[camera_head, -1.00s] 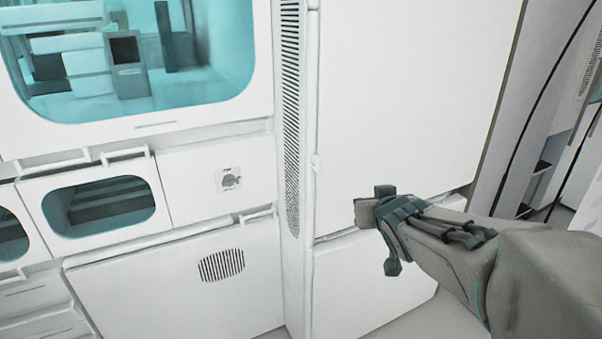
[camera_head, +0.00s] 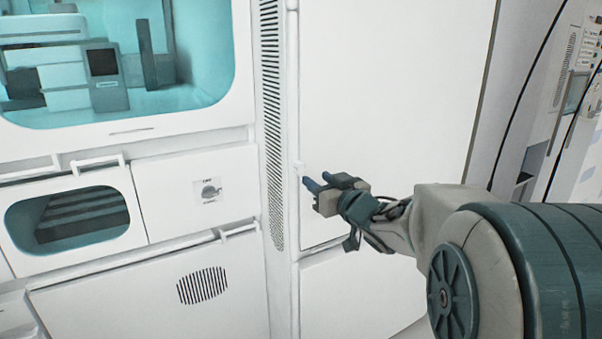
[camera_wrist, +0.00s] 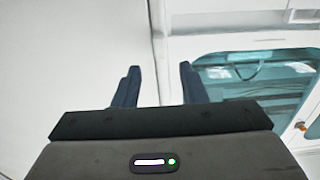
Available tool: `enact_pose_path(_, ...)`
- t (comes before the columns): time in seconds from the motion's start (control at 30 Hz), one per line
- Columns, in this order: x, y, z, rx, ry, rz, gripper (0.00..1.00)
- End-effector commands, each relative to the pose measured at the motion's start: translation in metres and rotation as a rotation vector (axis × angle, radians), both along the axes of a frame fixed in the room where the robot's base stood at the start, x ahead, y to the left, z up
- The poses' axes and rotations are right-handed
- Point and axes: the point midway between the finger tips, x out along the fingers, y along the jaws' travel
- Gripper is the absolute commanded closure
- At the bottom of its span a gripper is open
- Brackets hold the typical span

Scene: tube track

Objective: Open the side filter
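A tall, narrow column carries a long dark slatted vent (camera_head: 271,110) in the head view; I cannot tell for certain that this is the side filter. The tall white panel (camera_head: 395,80) to its right is closed, with a small knob (camera_head: 298,168) at its left edge. My gripper (camera_head: 318,182) appears just right of and slightly below that knob, its fingers pointing left. In the wrist view my gripper (camera_wrist: 158,84) has its two dark fingers apart with nothing between them. Whether it touches the panel cannot be told.
A large teal window (camera_head: 120,65) and a smaller teal window (camera_head: 70,217) lie to the left. A lower white panel has a round slatted vent (camera_head: 202,286) and a bar handle (camera_head: 238,230). Dark curved edges and other fittings stand at the far right.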

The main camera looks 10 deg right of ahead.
Motion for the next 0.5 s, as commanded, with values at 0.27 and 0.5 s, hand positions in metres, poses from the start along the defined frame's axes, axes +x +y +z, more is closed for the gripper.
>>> enact_pose_path(0.27, 0.050, 0.016, -0.001, 0.000, 0.000, 0.000, 0.62)
enact_pose_path(0.5, 0.068, 0.022, 0.000, 0.001, 0.000, -0.002, 0.62)
